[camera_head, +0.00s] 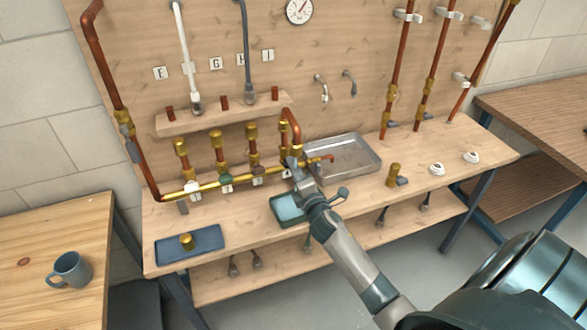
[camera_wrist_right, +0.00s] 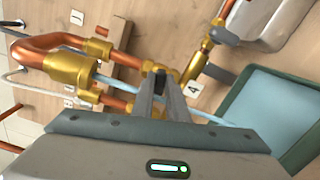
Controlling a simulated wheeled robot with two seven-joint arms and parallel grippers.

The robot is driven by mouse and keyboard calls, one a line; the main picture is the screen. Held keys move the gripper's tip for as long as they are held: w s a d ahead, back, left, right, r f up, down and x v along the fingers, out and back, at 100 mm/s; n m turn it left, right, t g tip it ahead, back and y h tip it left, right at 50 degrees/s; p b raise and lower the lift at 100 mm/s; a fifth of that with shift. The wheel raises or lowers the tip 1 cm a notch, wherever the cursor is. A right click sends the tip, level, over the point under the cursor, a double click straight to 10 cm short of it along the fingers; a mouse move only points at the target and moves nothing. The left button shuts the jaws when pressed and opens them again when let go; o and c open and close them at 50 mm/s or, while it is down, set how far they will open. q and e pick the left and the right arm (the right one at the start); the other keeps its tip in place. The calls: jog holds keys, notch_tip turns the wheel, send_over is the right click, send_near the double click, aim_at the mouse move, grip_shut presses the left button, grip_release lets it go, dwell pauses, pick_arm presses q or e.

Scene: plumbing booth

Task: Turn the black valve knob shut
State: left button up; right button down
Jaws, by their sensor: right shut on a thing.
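A brass manifold pipe (camera_head: 208,185) runs along the workbench with several valves and numbered labels. My right gripper (camera_head: 293,164) reaches the manifold's right end. In the right wrist view its two grey fingers (camera_wrist_right: 161,82) are shut on a small dark piece at the valve beside the label 4 (camera_wrist_right: 194,89), which I take to be the black valve knob (camera_wrist_right: 160,72). The fingers hide most of the knob, so its angle cannot be told. A copper bend with brass fittings (camera_wrist_right: 72,70) lies close to the fingers. My left gripper is not in view.
A green-rimmed tray (camera_head: 277,212) lies just below the gripper. A metal basin (camera_head: 362,157) stands behind to the right. A blue tray (camera_head: 164,250) with a brass fitting sits at the front left. Upright copper pipes (camera_head: 285,130) crowd the manifold's right end.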

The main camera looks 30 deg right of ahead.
jog(key=shift+w+d+r+m, duration=0.1)
jog(key=shift+r+m, duration=0.1)
jog(key=shift+m, duration=0.5)
jog(key=shift+w+d+r+m, duration=0.1)
jog(key=shift+r+m, duration=0.05)
jog(key=shift+m, duration=0.55)
jog(key=c, duration=1.8)
grip_release()
jog(key=shift+s, duration=0.1)
jog(key=shift+c, duration=0.2)
jog(key=shift+o, duration=0.5)
jog(key=shift+s, duration=0.1)
jog(key=shift+a+f, duration=0.1)
jog(key=shift+f, duration=0.1)
